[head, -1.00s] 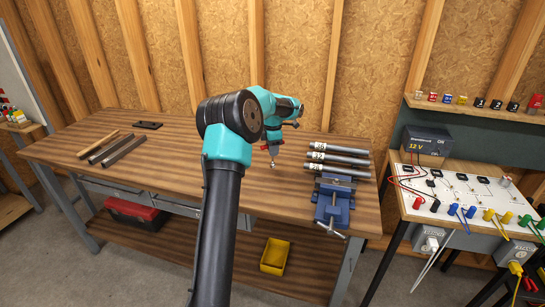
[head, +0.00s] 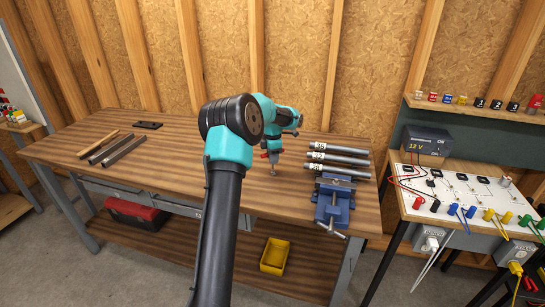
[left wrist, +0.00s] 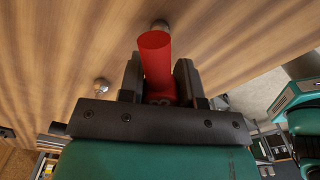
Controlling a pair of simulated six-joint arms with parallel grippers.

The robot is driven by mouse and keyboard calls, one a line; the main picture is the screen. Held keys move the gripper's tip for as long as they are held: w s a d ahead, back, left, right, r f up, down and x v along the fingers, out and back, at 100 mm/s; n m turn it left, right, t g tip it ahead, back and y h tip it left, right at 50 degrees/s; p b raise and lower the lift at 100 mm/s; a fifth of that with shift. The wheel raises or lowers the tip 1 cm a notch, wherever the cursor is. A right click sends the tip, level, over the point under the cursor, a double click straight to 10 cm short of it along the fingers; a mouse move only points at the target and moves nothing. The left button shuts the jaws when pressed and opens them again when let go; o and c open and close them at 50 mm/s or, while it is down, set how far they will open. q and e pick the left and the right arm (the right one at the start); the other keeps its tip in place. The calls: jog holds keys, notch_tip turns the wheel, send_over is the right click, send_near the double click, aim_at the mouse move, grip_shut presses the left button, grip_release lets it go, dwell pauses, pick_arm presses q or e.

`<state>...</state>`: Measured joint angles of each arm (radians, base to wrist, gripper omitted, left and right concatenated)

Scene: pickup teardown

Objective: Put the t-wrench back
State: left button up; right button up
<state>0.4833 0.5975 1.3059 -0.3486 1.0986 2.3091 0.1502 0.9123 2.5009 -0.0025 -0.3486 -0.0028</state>
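The t-wrench shows as a thick red bar (left wrist: 155,58) in the left wrist view, between the two dark fingers of my left gripper (left wrist: 160,82), which are shut on it. In the head view my left gripper (head: 273,155) is over the middle of the wooden bench, left of the vise. A bit of the red bar (head: 265,155) sticks out to its left. A small metal end (head: 273,172) shows just below; I cannot tell whether it belongs to the wrench. Much of the wrench is hidden by the gripper. My right gripper is not in view.
A blue vise (head: 334,203) and several grey labelled tubes (head: 338,158) are at the bench's right end. Metal bars (head: 122,150) and a black plate (head: 147,125) lie at the left. Two metal knobs, one being this knob (left wrist: 101,86), show on the wood. The bench's middle left is clear.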

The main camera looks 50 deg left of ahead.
pick_arm(q)
jog(key=o, duration=0.4)
jog(key=shift+o, duration=0.2)
notch_tip(320, 180, up, 12)
jog(key=shift+r, duration=0.15)
dwell(0.4)
dwell(0.5)
